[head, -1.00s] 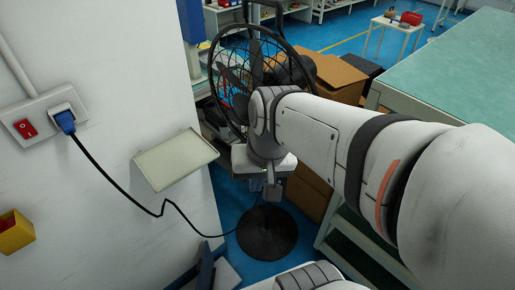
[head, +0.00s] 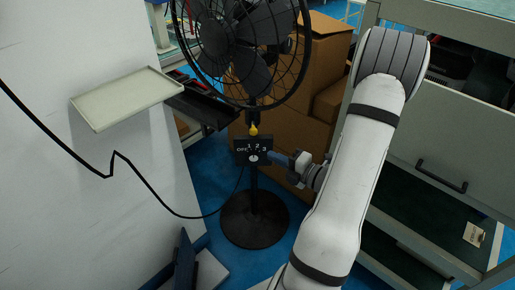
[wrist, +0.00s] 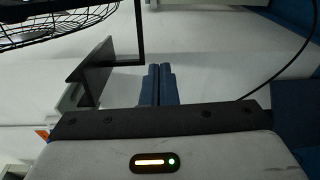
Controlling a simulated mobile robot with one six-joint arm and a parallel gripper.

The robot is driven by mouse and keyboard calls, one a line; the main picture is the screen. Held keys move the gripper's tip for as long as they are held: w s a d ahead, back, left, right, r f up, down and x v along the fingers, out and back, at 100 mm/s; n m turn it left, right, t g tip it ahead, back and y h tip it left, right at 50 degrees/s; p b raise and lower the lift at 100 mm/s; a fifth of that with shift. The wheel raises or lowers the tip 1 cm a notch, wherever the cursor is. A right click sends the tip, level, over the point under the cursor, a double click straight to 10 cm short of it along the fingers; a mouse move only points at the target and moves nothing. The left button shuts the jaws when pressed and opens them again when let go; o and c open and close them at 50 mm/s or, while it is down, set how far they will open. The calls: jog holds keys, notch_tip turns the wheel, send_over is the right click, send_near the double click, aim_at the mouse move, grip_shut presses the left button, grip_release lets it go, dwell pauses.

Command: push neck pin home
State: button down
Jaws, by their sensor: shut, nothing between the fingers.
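The black pedestal fan (head: 254,190) stands upright on a round base; its caged head (head: 240,45) is at the top of the head view. A small yellow knob, which looks like the neck pin (head: 253,130), sits on the neck just above the black control box (head: 252,150) marked OFF, 1, 2, 3. My gripper (head: 270,155) is right of the control box, below the yellow knob, its blue fingers pointing left. I cannot tell whether they touch the box. In the wrist view the fingers (wrist: 158,84) are together and empty; the pin does not show there.
A pale wall shelf (head: 125,98) and a black tray (head: 200,105) are left of the fan. Cardboard boxes (head: 318,65) stand behind it. A grey drawer bench (head: 440,140) is at right. A black cable (head: 150,190) hangs from the left to the fan.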

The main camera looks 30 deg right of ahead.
jog(key=d+f+m+h, duration=0.1)
jog(key=d+f+m+t, duration=0.1)
jog(key=shift+s+d+m+h, duration=0.15)
jog(key=shift+d+m+h, duration=0.15)
jog(key=shift+h, duration=0.1)
jog(key=b, duration=0.2)
send_near(253, 130)
jog(key=w+a+f, duration=0.1)
jog(key=w+a, duration=0.2)
jog(key=w, duration=0.2)
jog(key=shift+w+f, duration=0.15)
jog(key=shift+w, duration=0.25)
jog(key=shift+d, duration=0.1)
